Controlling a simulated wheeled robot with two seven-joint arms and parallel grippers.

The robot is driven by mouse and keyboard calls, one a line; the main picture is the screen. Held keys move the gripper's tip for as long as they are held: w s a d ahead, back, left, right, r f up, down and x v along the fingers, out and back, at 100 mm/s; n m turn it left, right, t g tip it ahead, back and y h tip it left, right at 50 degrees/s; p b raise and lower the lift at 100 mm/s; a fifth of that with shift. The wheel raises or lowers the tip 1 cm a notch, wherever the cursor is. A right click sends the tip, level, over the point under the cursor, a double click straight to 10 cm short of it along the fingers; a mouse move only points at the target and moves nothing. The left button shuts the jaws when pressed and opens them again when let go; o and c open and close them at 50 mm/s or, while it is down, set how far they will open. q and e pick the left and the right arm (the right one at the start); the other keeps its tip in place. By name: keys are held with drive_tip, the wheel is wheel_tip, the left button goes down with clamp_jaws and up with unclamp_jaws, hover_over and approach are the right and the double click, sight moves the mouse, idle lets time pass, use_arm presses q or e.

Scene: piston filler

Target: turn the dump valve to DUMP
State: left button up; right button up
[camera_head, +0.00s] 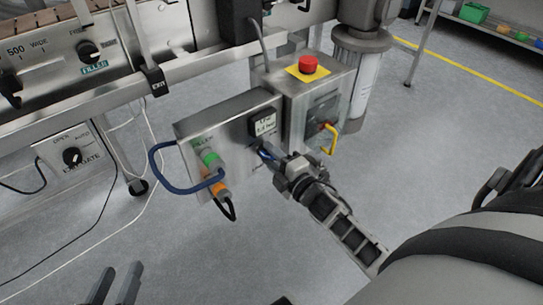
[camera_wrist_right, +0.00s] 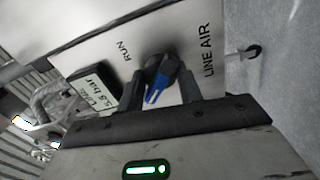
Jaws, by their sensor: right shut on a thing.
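The dump valve has a black and blue handle (camera_wrist_right: 160,82), set on a pale panel lettered RUN and LINE AIR. No DUMP lettering can be read. My right gripper (camera_wrist_right: 160,88) is shut on the valve handle, one finger on each side of it. The blue handle's tip lies towards my palm. In the head view my right gripper (camera_head: 275,162) is at the lower right of the grey valve box (camera_head: 228,125) and hides most of the valve. My left gripper (camera_head: 115,280) is low at the left, with its two fingers apart and nothing between them.
A pressure display (camera_head: 264,123) sits just above the valve. Blue and black hoses (camera_head: 160,170) loop from green and orange fittings on the left of the box. A red stop button (camera_head: 308,64) and a yellow-handled switch (camera_head: 328,128) are beside it. Floor in front is clear.

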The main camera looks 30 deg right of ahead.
idle(0.3)
drive_tip(key=o, duration=1)
use_arm(q)
drive_tip(key=shift+w+r, duration=0.1)
use_arm(e)
drive_tip(key=shift+s, duration=0.55)
use_arm(q)
drive_tip(key=f+p, duration=0.1)
drive_tip(key=a+f+g+p, duration=0.1)
drive_tip(key=p, duration=0.1)
drive_tip(key=shift+y, duration=0.4)
use_arm(e)
drive_tip(key=s, duration=1)
drive_tip(key=s+d, duration=0.1)
drive_tip(key=s, duration=0.3)
drive_tip(key=shift+s+d, duration=0.1)
drive_tip(key=shift+s, duration=0.3)
use_arm(q)
drive_tip(key=shift+d, duration=0.1)
